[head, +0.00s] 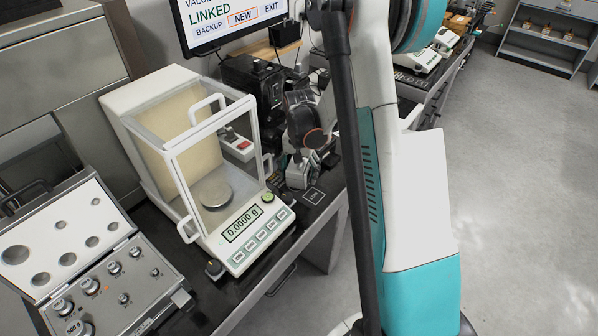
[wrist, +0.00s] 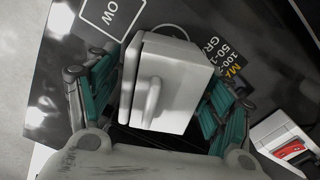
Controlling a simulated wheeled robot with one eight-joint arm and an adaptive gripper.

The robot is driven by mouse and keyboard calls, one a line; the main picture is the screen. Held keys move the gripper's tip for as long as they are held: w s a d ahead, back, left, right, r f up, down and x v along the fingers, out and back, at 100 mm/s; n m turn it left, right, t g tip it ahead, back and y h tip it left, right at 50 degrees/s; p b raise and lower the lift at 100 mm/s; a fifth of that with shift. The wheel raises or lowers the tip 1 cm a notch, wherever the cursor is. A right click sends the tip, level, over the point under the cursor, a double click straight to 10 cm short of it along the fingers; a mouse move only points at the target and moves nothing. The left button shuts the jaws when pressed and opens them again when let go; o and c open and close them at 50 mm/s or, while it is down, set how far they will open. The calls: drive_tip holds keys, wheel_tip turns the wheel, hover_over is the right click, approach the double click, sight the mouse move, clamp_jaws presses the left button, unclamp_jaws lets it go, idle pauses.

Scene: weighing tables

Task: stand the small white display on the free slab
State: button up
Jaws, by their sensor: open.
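The small white display (wrist: 178,85) is a pale box with a rounded grip on the side facing me. In the wrist view it lies between the two green-padded fingers of my gripper (wrist: 160,88). My gripper is open, with a finger on each side of it; contact is hard to tell. In the head view my dark gripper (head: 305,140) is low over the table, right of the balance, and partly hides the display (head: 297,176). A dark surface with a white square outline (head: 314,196) lies just in front. I cannot tell which part is the free slab.
A glass-doored balance (head: 243,232) reading 0.0000 g stands left of my gripper. An open weight case (head: 110,262) lies farther left. A white device with a red part (wrist: 292,150) is at lower right in the wrist view. A monitor (head: 232,20) hangs behind. Floor is clear at right.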

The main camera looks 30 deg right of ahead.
wheel_tip(320, 180, up, 12)
drive_tip(key=p, duration=0.4)
idle(0.4)
